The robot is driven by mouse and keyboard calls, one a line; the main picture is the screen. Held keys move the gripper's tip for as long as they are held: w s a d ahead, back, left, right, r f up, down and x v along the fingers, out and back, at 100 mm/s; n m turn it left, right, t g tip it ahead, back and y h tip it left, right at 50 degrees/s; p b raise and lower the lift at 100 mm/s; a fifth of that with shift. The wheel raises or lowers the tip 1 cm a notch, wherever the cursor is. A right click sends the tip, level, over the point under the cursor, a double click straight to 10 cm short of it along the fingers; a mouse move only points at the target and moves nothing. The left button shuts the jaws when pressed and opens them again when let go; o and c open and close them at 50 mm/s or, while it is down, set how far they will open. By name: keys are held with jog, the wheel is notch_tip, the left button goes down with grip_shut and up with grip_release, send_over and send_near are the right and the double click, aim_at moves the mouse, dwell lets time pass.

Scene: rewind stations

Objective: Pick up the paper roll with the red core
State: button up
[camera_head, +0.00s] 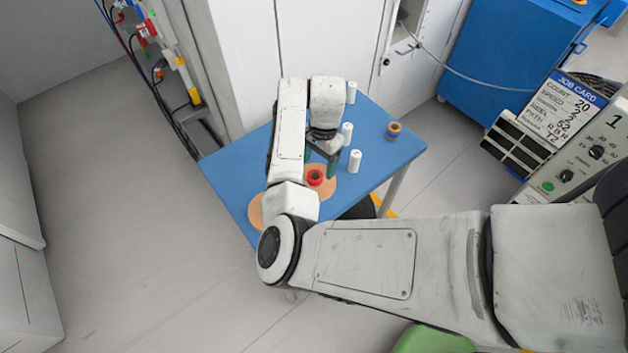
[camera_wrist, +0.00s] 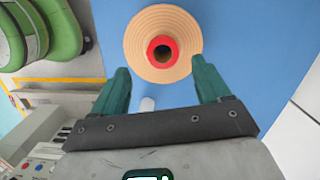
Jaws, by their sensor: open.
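The paper roll (camera_wrist: 139,46) is a tan disc with a red core (camera_wrist: 162,50) in its middle. In the wrist view it sits at the top, just beyond my fingertips. In the head view the red core (camera_head: 315,177) shows on the blue table, with tan paper (camera_head: 329,188) around it and part of it behind my arm. My gripper (camera_wrist: 160,82) is open, with its two green fingers apart and nothing between them. In the head view my gripper (camera_head: 322,163) is beside the red core; whether it touches cannot be told.
Small white rolls (camera_head: 355,161) stand on the blue table (camera_head: 230,168) right of my gripper. Another tan disc (camera_head: 255,212) lies at the front left, partly hidden by my arm. A job card (camera_head: 563,108) is at right.

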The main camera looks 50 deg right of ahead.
aim_at(315, 173)
jog(key=shift+w+a+f+p, duration=0.15)
jog(key=shift+f+p, duration=0.1)
jog(key=shift+f, duration=0.6)
jog(key=shift+a+f+p, duration=0.1)
jog(key=shift+f+p, duration=0.1)
jog(key=shift+f, duration=0.7)
jog(key=shift+w+a+f+p, duration=0.15)
jog(key=shift+f+p, duration=0.1)
jog(key=shift+f, duration=0.6)
jog(key=shift+c, duration=0.4)
jog(key=c, duration=1.2)
jog(key=shift+o, duration=0.2)
jog(key=shift+r, duration=0.2)
